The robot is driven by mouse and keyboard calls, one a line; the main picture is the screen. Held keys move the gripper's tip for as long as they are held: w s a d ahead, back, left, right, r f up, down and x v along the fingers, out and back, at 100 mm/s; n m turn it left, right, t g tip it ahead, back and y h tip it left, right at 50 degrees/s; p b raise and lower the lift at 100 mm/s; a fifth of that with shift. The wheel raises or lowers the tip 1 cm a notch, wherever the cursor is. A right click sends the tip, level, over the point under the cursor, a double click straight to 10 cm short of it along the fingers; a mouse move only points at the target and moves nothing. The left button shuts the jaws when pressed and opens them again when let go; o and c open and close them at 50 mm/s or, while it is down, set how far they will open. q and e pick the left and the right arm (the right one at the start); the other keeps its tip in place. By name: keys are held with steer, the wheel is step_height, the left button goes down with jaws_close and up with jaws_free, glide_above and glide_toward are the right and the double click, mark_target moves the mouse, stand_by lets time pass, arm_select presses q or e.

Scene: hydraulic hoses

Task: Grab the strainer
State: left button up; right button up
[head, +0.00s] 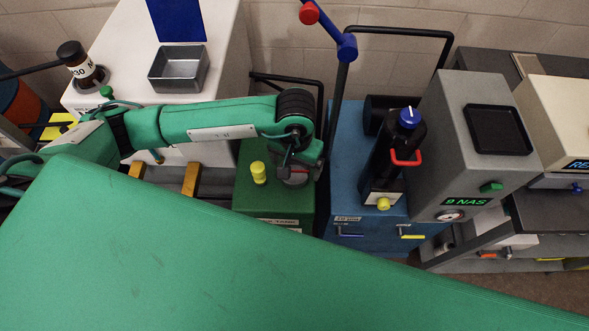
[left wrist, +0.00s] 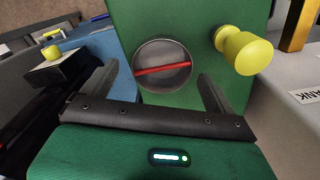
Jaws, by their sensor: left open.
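The strainer appears to be the round grey metal opening with a red bar across it (left wrist: 162,70) in the top of the green cabinet (head: 258,205). In the head view my left gripper mostly hides it. My left gripper (left wrist: 158,74) is open and empty. Its two fingers stand on either side of the round opening in the left wrist view, apart from the red bar. In the head view the left gripper (head: 292,170) hangs over the back right part of the green cabinet top. My right gripper is not in view.
A yellow knob (head: 258,172) stands on the green cabinet close to the opening. A blue cabinet (head: 350,180) with a black unit (head: 395,160) is just right. A dark post with a blue joint (head: 347,46) rises behind. A metal tray (head: 180,68) sits on the white cabinet.

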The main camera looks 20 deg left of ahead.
mark_target(294, 171)
arm_select(q)
step_height(294, 171, down, 3)
steer(key=shift+a+r+p, duration=0.1)
steer(key=shift+a+p, duration=0.05)
steer(key=shift+p, duration=0.6)
steer(key=shift+f, duration=0.4)
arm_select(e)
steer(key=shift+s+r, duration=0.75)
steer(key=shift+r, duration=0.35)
arm_select(q)
steer(key=shift+w, duration=0.1)
steer(key=shift+c, duration=0.2)
steer(key=c, duration=1)
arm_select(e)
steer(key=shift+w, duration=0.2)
